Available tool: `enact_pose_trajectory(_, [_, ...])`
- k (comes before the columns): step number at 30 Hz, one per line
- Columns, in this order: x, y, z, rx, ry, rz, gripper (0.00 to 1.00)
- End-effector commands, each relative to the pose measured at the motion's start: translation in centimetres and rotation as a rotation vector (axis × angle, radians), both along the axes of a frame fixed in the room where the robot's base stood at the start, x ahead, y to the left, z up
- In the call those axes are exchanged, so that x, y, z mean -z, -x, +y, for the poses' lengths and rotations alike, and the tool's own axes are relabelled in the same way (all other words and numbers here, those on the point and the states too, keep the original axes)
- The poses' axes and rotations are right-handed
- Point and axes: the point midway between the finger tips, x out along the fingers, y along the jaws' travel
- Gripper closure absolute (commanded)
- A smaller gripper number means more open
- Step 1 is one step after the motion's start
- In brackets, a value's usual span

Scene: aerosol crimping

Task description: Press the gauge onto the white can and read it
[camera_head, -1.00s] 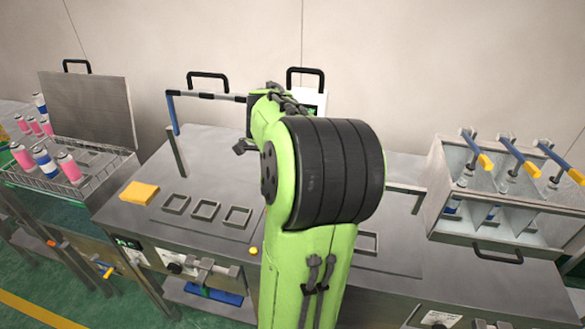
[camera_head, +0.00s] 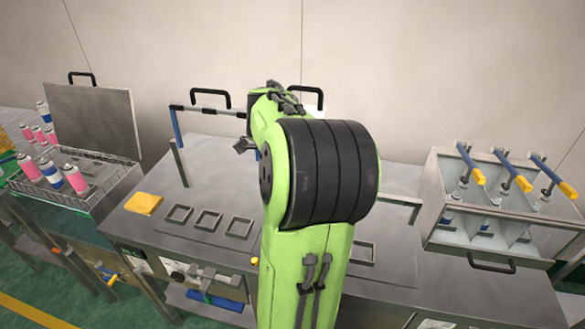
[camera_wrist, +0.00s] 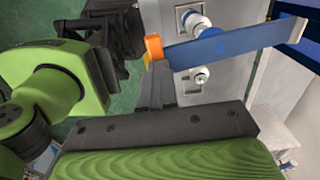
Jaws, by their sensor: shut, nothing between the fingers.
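My arm fills the middle of the head view, and a small dark part that looks like my gripper (camera_head: 243,146) shows left of it, above the bench. It looks shut and empty. White cans with blue bands are in the left basket, one of them a white-and-blue can (camera_head: 51,172); I cannot tell which is the task's can. Two white round-topped items, one an upper white piece (camera_wrist: 200,25) and one a lower white piece (camera_wrist: 199,76), show in the wrist view, with a blue bar (camera_wrist: 225,45) with an orange end nearby. I cannot make out the gauge.
The wire basket (camera_head: 105,189) with pink cans stands at left. A yellow pad (camera_head: 143,203) and square trays lie on the steel bench (camera_head: 215,165). The open-fronted box (camera_head: 432,190) with several yellow-handled levers stands at right. A blue post (camera_head: 177,128) rises behind.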

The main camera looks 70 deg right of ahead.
Motion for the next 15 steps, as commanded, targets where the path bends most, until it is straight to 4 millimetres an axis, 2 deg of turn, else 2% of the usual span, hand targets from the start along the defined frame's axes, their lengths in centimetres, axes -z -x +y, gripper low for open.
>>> enact_pose_trajectory(1, [-1.6, -0.1, -0.1, -0.002, -0.001, 0.0, 1.0])
enact_pose_trajectory(15, [-9.5, -0.2, -1.3, 0.001, 0.0, 0.0, 1.0])
